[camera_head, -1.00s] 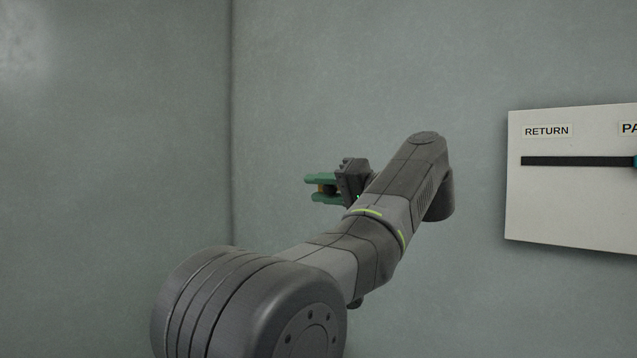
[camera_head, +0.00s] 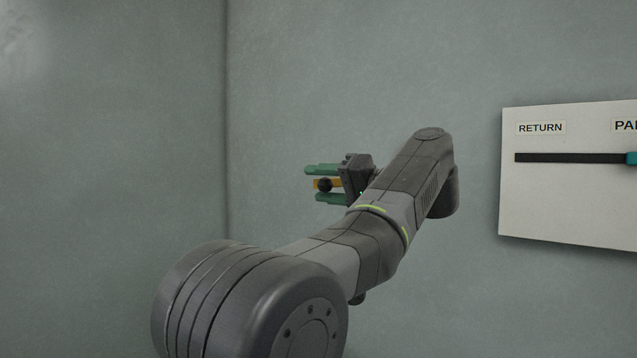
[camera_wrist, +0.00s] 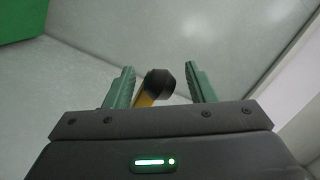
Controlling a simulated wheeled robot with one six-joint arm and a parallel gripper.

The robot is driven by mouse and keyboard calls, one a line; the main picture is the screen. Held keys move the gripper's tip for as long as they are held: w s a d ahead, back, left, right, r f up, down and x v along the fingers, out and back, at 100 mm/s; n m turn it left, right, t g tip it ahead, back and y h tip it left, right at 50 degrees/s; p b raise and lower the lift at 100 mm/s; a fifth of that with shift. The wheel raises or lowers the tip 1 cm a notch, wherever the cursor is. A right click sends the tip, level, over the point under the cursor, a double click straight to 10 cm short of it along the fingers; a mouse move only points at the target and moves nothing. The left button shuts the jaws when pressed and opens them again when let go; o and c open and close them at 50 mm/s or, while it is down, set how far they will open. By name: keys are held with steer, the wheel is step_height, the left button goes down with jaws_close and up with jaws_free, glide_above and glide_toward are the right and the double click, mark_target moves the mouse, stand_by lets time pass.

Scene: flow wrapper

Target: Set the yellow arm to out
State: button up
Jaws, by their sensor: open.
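The yellow arm (camera_head: 326,183) shows between the green fingers of my gripper (camera_head: 322,184) in the head view. It ends in a dark knob (camera_head: 324,185). In the wrist view the dark knob (camera_wrist: 158,82) and a short piece of the yellow arm (camera_wrist: 145,99) lie between the two fingers of my gripper (camera_wrist: 163,80). The fingers are open, with a gap on each side of the knob in the wrist view. The rest of the yellow arm is hidden behind my gripper, so its mounting and any markings do not show.
A white panel (camera_head: 570,205) hangs on the wall at the right, with a RETURN label, a dark slot (camera_head: 570,158) and a teal slider (camera_head: 632,158). A green block (camera_wrist: 22,18) shows at the top left of the wrist view. Walls meet in a corner left of my gripper.

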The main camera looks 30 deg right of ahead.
steer(key=p+v, duration=0.3)
steer(key=v, duration=0.9)
steer(key=shift+s+d, duration=0.2)
steer(key=shift+s, duration=0.05)
steer(key=shift+r, duration=0.1)
steer(key=b+x, duration=0.3)
steer(key=x, duration=1.1)
steer(key=shift+w+a+b, duration=0.1)
steer(key=shift+b, duration=0.25)
